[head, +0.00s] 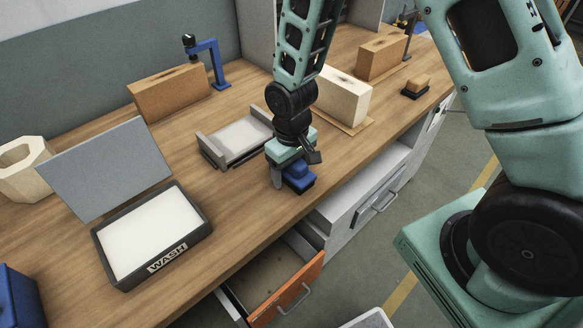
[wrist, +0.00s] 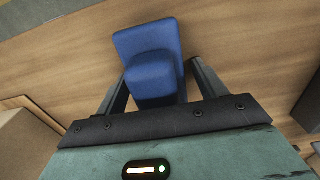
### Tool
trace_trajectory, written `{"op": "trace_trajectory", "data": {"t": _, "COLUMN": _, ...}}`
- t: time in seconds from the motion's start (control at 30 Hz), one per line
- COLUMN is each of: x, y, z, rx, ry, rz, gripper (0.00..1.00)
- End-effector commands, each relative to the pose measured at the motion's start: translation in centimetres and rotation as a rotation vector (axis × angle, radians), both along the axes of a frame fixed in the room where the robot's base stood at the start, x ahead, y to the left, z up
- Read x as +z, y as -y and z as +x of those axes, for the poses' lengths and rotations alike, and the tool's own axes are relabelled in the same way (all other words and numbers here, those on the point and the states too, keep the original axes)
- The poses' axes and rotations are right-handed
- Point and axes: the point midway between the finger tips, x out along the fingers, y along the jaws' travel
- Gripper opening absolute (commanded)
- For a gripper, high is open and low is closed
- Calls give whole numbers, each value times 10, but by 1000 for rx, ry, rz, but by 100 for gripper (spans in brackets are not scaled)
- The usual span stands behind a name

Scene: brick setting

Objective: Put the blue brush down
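The blue brush (head: 299,182) is at the front edge of the wooden bench (head: 235,215), below my gripper (head: 287,176). In the wrist view the brush (wrist: 150,62) shows a broad blue base and a narrower raised block, with my gripper's dark fingers (wrist: 160,82) one on each side of that block. The fingers look closed against its sides. The brush is at or just above the bench top; I cannot tell if it touches. My gripper hides part of it in the head view.
A grey tray (head: 215,155) lies just left of the brush. A WASH tray (head: 118,280) with white contents and a raised grey lid (head: 105,168) is further left. Bricks (head: 170,92) stand behind. An orange-fronted drawer (head: 288,292) is open below. A small brown brush (head: 416,86) lies at right.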

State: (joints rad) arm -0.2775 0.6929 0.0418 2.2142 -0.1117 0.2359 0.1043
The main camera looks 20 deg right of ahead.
Motion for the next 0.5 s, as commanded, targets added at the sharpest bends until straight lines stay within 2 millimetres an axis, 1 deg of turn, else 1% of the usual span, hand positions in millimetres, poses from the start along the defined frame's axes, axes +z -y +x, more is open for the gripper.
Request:
{"op": "trace_trajectory", "data": {"t": 0.13, "x": 2, "y": 0, "z": 0, "rx": 0, "ry": 0, "rz": 0, "gripper": 71}}
{"op": "trace_trajectory", "data": {"t": 0.27, "x": 10, "y": 0, "z": 1, "rx": 0, "ry": 4, "rz": 1, "gripper": 71}}
{"op": "trace_trajectory", "data": {"t": 0.37, "x": 24, "y": -1, "z": 1, "rx": 0, "ry": 6, "rz": 2, "gripper": 71}}
{"op": "trace_trajectory", "data": {"t": 0.5, "x": 51, "y": 0, "z": 1, "rx": 1, "ry": 7, "rz": 2, "gripper": 71}}
